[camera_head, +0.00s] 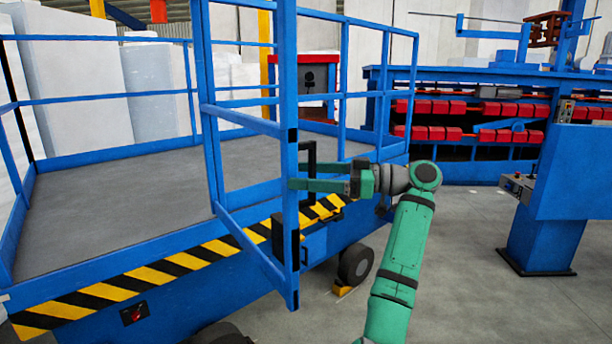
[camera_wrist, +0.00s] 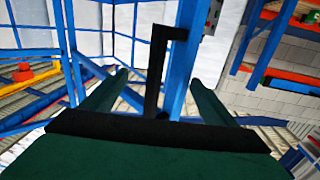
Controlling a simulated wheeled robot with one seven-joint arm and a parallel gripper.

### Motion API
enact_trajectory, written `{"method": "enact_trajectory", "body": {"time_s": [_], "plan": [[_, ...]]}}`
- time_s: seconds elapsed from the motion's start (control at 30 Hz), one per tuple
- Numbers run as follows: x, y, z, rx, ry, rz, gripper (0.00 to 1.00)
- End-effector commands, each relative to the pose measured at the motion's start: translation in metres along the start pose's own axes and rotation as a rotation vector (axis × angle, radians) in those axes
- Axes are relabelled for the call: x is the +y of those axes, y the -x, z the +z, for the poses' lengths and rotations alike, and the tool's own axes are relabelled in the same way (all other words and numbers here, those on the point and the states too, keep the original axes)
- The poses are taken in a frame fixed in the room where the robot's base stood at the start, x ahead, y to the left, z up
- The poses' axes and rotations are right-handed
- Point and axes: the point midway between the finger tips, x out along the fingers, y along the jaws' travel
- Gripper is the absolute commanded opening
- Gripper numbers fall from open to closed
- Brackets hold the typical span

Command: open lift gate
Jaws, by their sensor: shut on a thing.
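The lift gate (camera_head: 288,85) is a blue tubular frame at the near side of the blue lift platform (camera_head: 110,210). It stands upright, at an angle to the platform's striped edge. A black handle (camera_head: 311,155) is on its near post. My green gripper (camera_head: 297,178) reaches from the right to this post at handle height and is shut on the handle. In the wrist view the handle (camera_wrist: 153,85) and a blue post (camera_wrist: 184,65) show between the two fingers (camera_wrist: 160,85). The exact contact is hidden.
Blue guard rails surround the bare grey platform deck. A wheel (camera_head: 356,264) is below its right end. A blue control stand (camera_head: 560,190) is on the right, and a blue rack with red blocks (camera_head: 440,108) stands behind. Grey floor between is clear.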

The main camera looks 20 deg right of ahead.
Motion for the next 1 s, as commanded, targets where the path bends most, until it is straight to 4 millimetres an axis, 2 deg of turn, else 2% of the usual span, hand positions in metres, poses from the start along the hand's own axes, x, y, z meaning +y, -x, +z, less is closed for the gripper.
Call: {"method": "enact_trajectory", "body": {"time_s": [0.07, 0.17, 0.2, 0.27, 0.33, 0.5, 0.6, 0.73, 1.0], "plan": [[0.004, 0.001, 0.001, 0.0, -0.006, 0.009, 0.6], [0.004, 0.015, 0.0, 0.001, -0.006, 0.01, 0.47], [0.004, 0.021, 0.0, 0.0, -0.006, 0.009, 0.4], [0.003, 0.034, 0.0, 0.0, -0.005, 0.009, 0.39], [0.003, 0.049, 0.0, 0.001, -0.005, 0.008, 0.31], [0.001, 0.086, -0.001, 0.001, -0.001, 0.011, 0.31], [0.001, 0.101, -0.001, 0.001, -0.001, 0.011, 0.31], [0.0, 0.108, -0.001, 0.0, 0.0, 0.005, 0.31], [0.0, 0.106, -0.001, 0.001, 0.001, -0.003, 0.31]]}}
